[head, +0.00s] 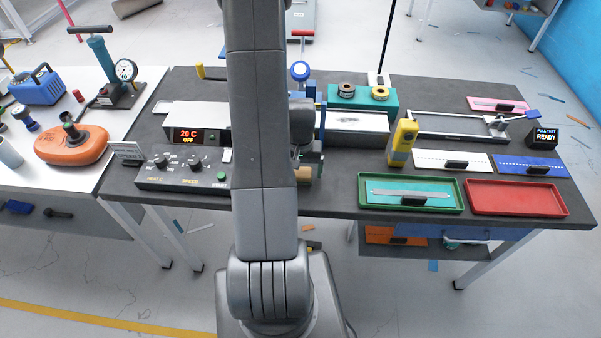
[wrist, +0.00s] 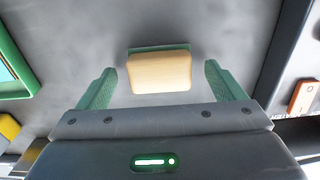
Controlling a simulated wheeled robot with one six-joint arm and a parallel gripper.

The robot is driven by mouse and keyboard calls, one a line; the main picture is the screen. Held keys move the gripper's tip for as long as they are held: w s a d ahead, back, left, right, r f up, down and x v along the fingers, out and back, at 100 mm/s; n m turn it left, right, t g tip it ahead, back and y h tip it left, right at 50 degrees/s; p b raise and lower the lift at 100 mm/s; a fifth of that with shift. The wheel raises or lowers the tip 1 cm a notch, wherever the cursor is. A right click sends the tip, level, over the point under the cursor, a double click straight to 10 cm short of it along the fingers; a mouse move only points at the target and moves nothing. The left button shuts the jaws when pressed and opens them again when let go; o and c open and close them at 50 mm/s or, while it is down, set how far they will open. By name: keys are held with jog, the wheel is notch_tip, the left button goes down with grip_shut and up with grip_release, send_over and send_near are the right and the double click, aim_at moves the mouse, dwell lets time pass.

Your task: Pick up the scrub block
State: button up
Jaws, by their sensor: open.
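The scrub block (wrist: 160,73) is a tan, rounded block with a green strip along its far side. It lies on the dark grey tabletop in the middle of the wrist view. My gripper (wrist: 160,68) is open, with one green finger to each side of the block and a visible gap on both sides. I cannot tell how far the fingertips are above the table. In the head view, a tan part of the block (head: 303,174) shows just right of my arm, near the table's front edge. My arm hides much of that area.
The control panel (head: 185,170) stands left of my arm. A yellow upright tool (head: 402,142), a green tray (head: 366,203) and a red tray (head: 528,211) are to the right. A teal box with tape rolls (head: 362,101) stands behind. Some bare tabletop lies between block and green tray.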

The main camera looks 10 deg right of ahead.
aim_at(300, 171)
jog(key=shift+f, duration=0.5)
jog(key=shift+c, duration=0.2)
jog(key=c, duration=1)
jog(key=shift+r, duration=0.1)
jog(key=shift+c, duration=0.2)
jog(key=shift+r+b, duration=0.65)
jog(key=shift+r, duration=4.3)
